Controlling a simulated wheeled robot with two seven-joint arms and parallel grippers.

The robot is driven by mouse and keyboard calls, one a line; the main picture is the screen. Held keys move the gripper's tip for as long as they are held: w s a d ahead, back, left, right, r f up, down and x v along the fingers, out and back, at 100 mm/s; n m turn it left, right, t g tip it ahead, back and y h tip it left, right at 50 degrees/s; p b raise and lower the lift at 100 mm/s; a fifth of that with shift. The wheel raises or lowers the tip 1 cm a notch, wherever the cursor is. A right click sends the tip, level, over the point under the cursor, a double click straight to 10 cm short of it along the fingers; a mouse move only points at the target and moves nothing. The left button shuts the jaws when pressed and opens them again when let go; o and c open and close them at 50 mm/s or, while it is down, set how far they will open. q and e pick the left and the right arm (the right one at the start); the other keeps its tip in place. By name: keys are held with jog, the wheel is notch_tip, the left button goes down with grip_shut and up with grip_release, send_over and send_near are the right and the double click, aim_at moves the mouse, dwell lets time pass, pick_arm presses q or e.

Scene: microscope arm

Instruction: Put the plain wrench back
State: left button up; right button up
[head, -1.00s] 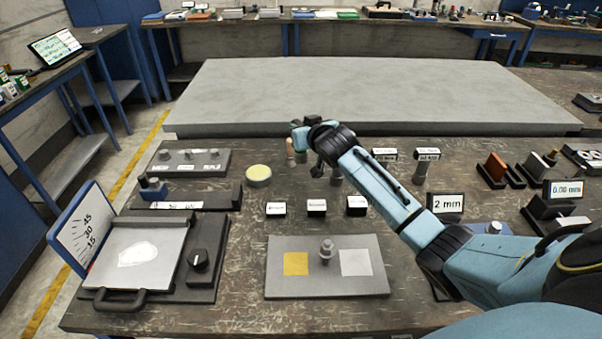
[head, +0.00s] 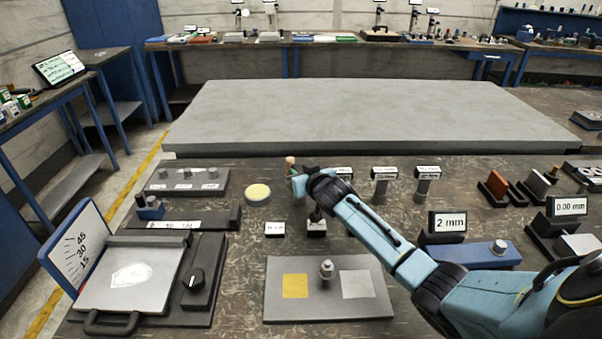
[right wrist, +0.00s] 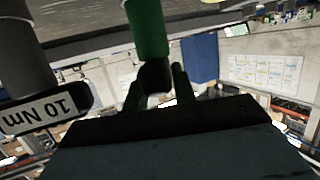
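My right gripper (head: 297,176) is over the work table, beside the tool posts. In the right wrist view its two fingers (right wrist: 156,88) flank the black end of a green-handled tool (right wrist: 150,30), with no clear gap on either side. I cannot tell from the frames whether this tool is the plain wrench. A grey post (right wrist: 22,60) with a "10 Nm" label (right wrist: 40,115) stands to its left, upside down in that view. In the head view the arm hides the tool and part of the post row. My left gripper is not in view.
Small label blocks (head: 274,229) stand in front of the gripper. Two grey posts (head: 381,189) with labels stand to the right. A tan-topped handle (head: 290,162) is just left of the gripper. A grey plate (head: 330,308) with yellow and pale squares lies in front.

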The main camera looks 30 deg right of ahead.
jog(key=o, duration=0.4)
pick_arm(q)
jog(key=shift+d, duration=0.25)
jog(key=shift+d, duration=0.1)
pick_arm(e)
jog(key=shift+s+r, duration=0.2)
jog(key=shift+s, duration=0.15)
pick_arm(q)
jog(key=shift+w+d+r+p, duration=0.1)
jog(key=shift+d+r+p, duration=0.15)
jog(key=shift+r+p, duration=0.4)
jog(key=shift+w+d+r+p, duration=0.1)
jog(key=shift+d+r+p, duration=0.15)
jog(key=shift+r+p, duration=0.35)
pick_arm(e)
jog(key=v, duration=1.1)
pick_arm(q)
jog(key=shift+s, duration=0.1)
pick_arm(e)
jog(key=shift+s+a, duration=0.1)
